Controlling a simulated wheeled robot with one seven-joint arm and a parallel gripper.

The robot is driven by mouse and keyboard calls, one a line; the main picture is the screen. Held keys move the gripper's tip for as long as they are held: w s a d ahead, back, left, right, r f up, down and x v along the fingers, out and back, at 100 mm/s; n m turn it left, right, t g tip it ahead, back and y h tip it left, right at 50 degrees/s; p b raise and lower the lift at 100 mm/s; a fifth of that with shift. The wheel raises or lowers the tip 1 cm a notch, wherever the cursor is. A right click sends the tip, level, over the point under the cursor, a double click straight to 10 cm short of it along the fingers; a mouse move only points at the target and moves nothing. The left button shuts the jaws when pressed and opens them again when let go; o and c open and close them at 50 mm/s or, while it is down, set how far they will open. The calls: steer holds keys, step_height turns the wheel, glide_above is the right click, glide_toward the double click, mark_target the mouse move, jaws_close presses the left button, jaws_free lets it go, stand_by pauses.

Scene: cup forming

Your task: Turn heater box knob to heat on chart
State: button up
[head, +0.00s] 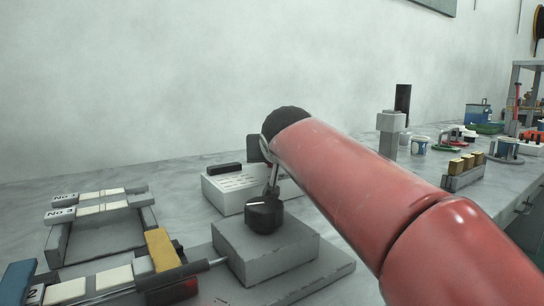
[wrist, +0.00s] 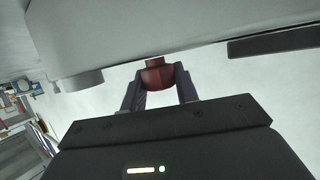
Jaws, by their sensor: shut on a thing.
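The grey heater box (head: 265,250) stands on a base plate in the lower middle of the head view. Its round black knob (head: 264,217) is on top, with a pale mark. A white panel box with printed lines, perhaps the chart (head: 240,182), stands behind it. My gripper (wrist: 160,77) is shut on a dark red piece (wrist: 153,72) in the wrist view; I cannot tell what it belongs to. In the head view my red arm reaches over the heater box and mostly hides the gripper. I cannot see it touching the black knob.
A pale box with a black strip (wrist: 275,40) is close above the fingers in the wrist view. Label racks (head: 100,207) and a rod with a yellow block (head: 162,250) are at the left. Cups (head: 419,146) and brass blocks (head: 467,163) stand farther right.

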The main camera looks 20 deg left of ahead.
steer(key=shift+f+h, duration=0.1)
steer(key=shift+h, duration=0.2)
steer(key=o, duration=1)
step_height(320, 180, up, 20)
steer(key=p, duration=0.9)
steer(key=shift+p, duration=0.3)
